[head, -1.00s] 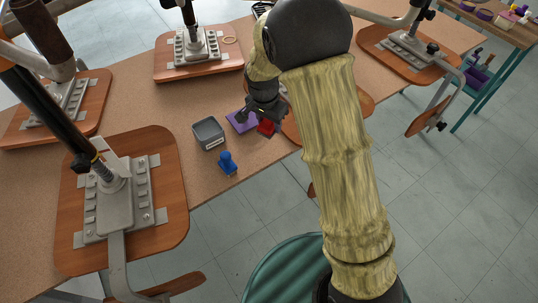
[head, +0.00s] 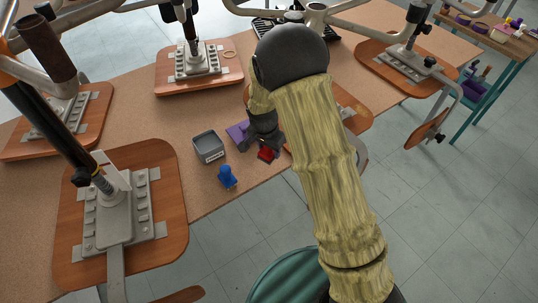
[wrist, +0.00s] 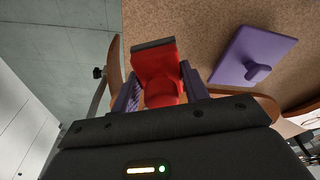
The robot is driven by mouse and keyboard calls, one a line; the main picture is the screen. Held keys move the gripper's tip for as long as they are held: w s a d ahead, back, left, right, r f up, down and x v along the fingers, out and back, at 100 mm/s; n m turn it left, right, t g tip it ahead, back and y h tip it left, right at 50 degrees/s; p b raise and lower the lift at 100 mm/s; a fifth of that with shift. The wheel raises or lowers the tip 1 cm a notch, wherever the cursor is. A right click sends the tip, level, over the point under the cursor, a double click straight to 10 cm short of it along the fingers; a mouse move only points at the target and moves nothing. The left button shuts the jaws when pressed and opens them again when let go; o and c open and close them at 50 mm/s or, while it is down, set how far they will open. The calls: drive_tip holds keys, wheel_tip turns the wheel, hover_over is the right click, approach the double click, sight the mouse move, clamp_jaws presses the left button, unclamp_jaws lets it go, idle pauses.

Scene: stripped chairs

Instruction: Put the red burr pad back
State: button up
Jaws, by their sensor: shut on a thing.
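The red burr pad (wrist: 157,62) sits between the purple-faced fingers of my gripper (wrist: 160,88), which is shut on it. In the head view the red pad (head: 267,154) shows just below my dark gripper (head: 265,142), near the front edge of the work table. Whether it touches the tabletop is not clear. A purple pad with a knob (wrist: 250,58) lies flat on the table beside my gripper; in the head view it (head: 237,132) is partly hidden by the gripper. A dark grey open bin (head: 208,147) stands to the left.
A blue knobbed object (head: 227,178) stands near the front edge. Wooden chair seats with metal bases (head: 118,215) stand left, behind and right. A seat (head: 350,110) is partly hidden behind my arm. Brown tabletop is bare left of the bin.

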sight(269, 155)
drive_tip(key=shift+f, duration=1.85)
drive_tip(key=shift+f, duration=0.2)
drive_tip(key=o, duration=1)
drive_tip(key=shift+c, duration=0.2)
drive_tip(key=shift+r, duration=0.1)
drive_tip(key=r, duration=0.4)
drive_tip(key=s+r, duration=0.1)
drive_tip(key=r, duration=0.3)
drive_tip(key=s+a+r, duration=0.1)
drive_tip(key=r, duration=0.3)
